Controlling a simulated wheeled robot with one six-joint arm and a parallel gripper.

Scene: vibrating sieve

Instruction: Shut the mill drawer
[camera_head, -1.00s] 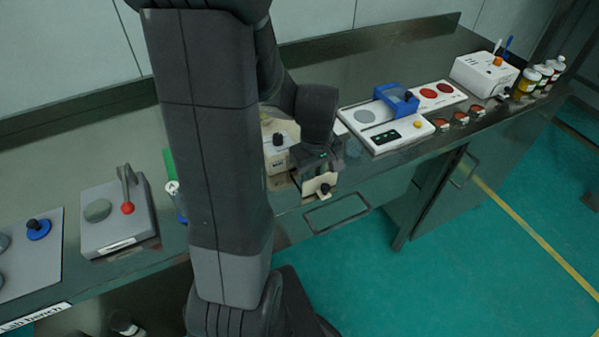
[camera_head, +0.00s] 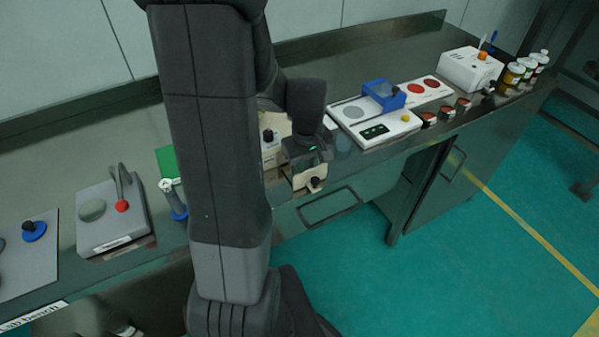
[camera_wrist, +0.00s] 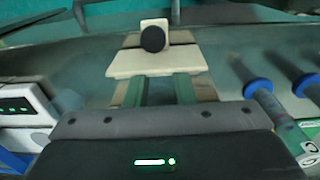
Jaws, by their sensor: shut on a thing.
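The mill (camera_head: 274,150) is a cream block with a black knob on top, partly hidden behind my arm. The mill drawer (camera_head: 304,180) is cream with a small black knob and stands out from the mill's front near the bench edge. My gripper (camera_head: 308,166) is over the drawer, pointing down. In the wrist view, the drawer (camera_wrist: 130,62) with its round black knob lies ahead of the green fingers of my gripper (camera_wrist: 160,88). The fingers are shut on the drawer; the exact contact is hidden.
A grey lever device (camera_head: 112,225) and a blue-based holder (camera_head: 175,205) stand left of the mill. A white control panel (camera_head: 375,128) with a blue part (camera_head: 384,95) stands to the right. Jars (camera_head: 525,68) and a white box (camera_head: 470,70) are farther right. The floor in front is open.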

